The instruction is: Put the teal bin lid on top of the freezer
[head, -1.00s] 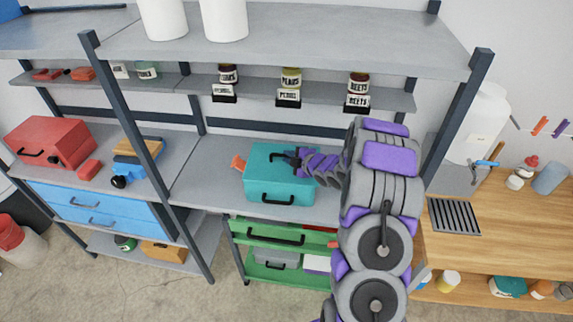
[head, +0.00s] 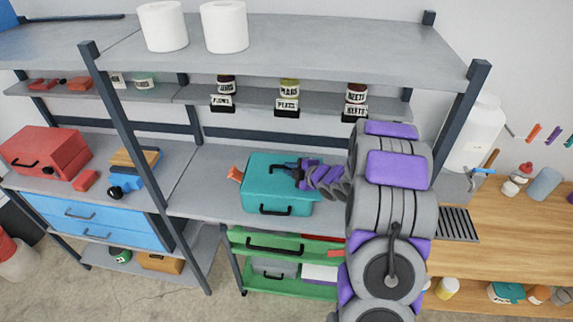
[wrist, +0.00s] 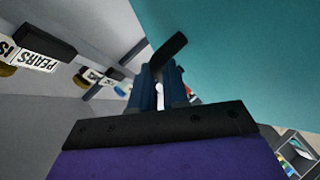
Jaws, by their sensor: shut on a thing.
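The teal bin (head: 285,202) stands on the middle grey shelf, with a black handle on its front. Its teal lid (head: 262,161) appears to be on top of it; I cannot tell if there is any gap. My gripper (head: 296,168) reaches in from the right and is shut on the lid's dark handle, at the lid's top. In the wrist view, the dark handle (wrist: 168,55) is between my fingers (wrist: 170,85), and the teal lid surface (wrist: 240,50) fills the upper right. No freezer can be made out in these views.
A grey shelf with small labelled jars (head: 288,98) hangs above and behind the bin. A shelf post (head: 450,130) stands to the right. A red toolbox (head: 45,152) sits at left. Green drawers (head: 270,245) are below. A wooden workbench (head: 520,215) is at right.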

